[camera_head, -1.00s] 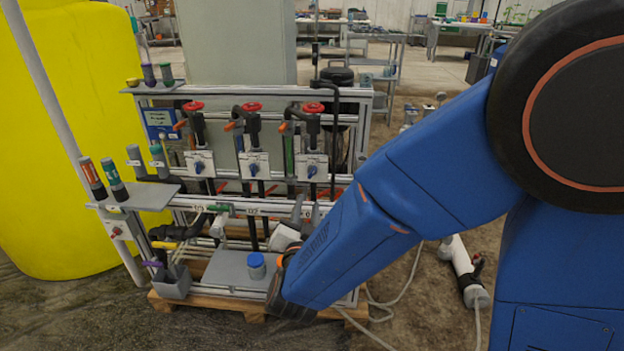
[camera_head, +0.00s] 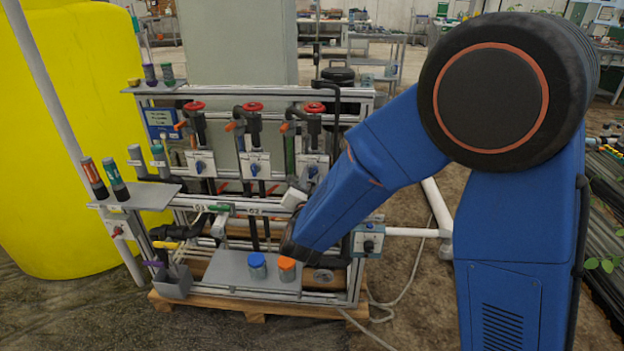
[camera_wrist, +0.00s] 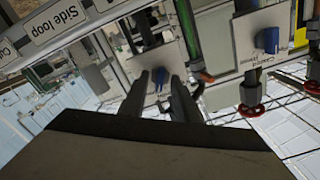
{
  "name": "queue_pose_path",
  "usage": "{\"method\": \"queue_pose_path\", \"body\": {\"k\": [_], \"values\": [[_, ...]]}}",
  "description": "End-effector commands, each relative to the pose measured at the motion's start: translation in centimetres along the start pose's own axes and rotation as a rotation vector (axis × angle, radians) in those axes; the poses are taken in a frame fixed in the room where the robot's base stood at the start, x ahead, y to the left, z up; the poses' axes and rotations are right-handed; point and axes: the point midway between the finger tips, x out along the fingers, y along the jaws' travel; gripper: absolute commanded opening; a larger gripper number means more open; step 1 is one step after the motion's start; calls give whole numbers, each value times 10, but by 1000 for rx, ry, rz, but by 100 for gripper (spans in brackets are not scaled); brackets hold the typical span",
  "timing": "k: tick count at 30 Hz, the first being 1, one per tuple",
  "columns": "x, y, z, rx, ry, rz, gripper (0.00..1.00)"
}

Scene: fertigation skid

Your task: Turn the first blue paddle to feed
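Three white plates with blue paddles stand in a row on the rack in the head view: the left paddle (camera_head: 199,167), the middle paddle (camera_head: 254,169) and the right paddle (camera_head: 312,171). Contact with the paddle cannot be made out. In the head view my forearm hides most of the gripper, below the right plate.
Red handwheels (camera_head: 252,106) sit above the plates. A lower rail (camera_head: 180,203) carries a green-handled valve (camera_head: 220,208). A blue-lidded jar (camera_head: 257,266) and an orange-lidded jar (camera_head: 287,269) stand on the grey lower shelf (camera_head: 228,272). A yellow tank (camera_head: 70,120) stands left.

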Motion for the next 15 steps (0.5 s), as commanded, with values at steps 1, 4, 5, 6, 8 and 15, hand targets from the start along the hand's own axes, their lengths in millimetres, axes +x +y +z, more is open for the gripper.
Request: {"method": "queue_pose_path", "body": {"k": [1, 4, 5, 6, 8, 15], "values": [[2, 0, 0, 0, 0, 0, 28], [2, 0, 0, 0, 0, 0, 28], [2, 0, 0, 0, 0, -1, 28], [2, 0, 0, 0, 0, 0, 28], [2, 0, 0, 0, 0, 0, 28], [2, 0, 0, 0, 0, 0, 0]]}}
